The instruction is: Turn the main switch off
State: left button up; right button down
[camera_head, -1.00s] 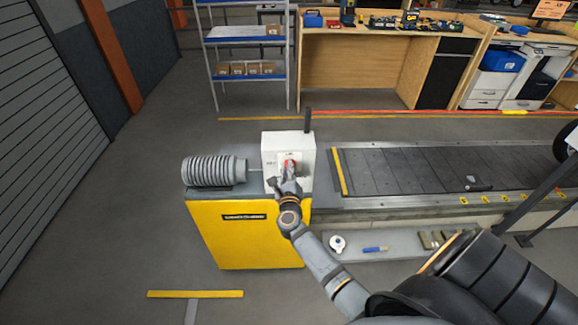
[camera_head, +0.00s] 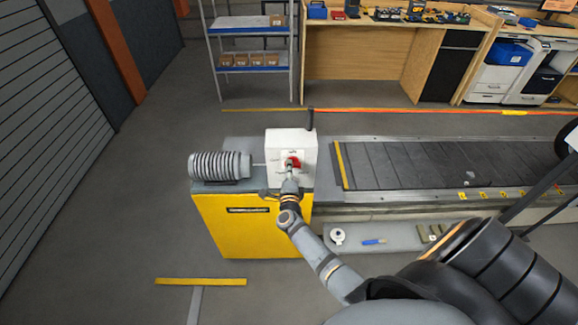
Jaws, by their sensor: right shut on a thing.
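The main switch is a red rotary handle (camera_head: 294,162) on the front of a white control box (camera_head: 280,146). The box stands on the yellow cabinet (camera_head: 235,228) at the left end of the conveyor. My right gripper (camera_head: 290,174) is at the front of the box, shut on the red handle. The gripper covers the lower part of the handle, and the small labels around it are too small to read. My left gripper is not in view.
A grey ribbed motor (camera_head: 220,166) sits left of the box. The slat conveyor (camera_head: 430,165) runs to the right. A low shelf (camera_head: 395,238) below it holds a tape roll (camera_head: 337,236) and a blue item (camera_head: 374,241). Floor left of the cabinet is free.

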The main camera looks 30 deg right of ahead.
jog(key=shift+n, duration=0.5)
jog(key=shift+f+n, duration=0.15)
jog(key=shift+n, duration=0.15)
jog(key=c, duration=1.4)
grip_release()
jog(key=v, duration=1.2)
jog(key=shift+a, duration=0.1)
